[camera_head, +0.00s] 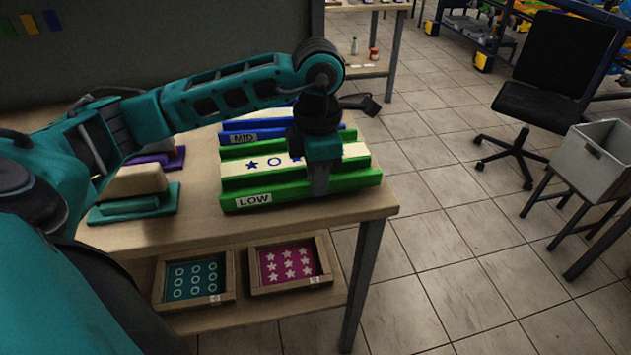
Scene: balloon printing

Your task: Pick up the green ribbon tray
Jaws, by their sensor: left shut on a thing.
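The green ribbon tray (231,186) lies on the wooden table (130,237). It has a "LOW" label on its front wall, and a cream ribbon with blue stars and a ring lies along its middle. My left gripper (319,188) reaches down over the tray's right part and is shut on its front wall, right of the label. The gripper and wrist hide part of the ribbon and of the tray's right half. The tray appears to rest on the tabletop. My right gripper is not in view.
A blue tray labelled "MID" (229,137) stands right behind the green one. Teal (194,282) and pink (288,264) framed stencils lie on the lower shelf. A chair (545,108) and grey bin (597,160) stand right.

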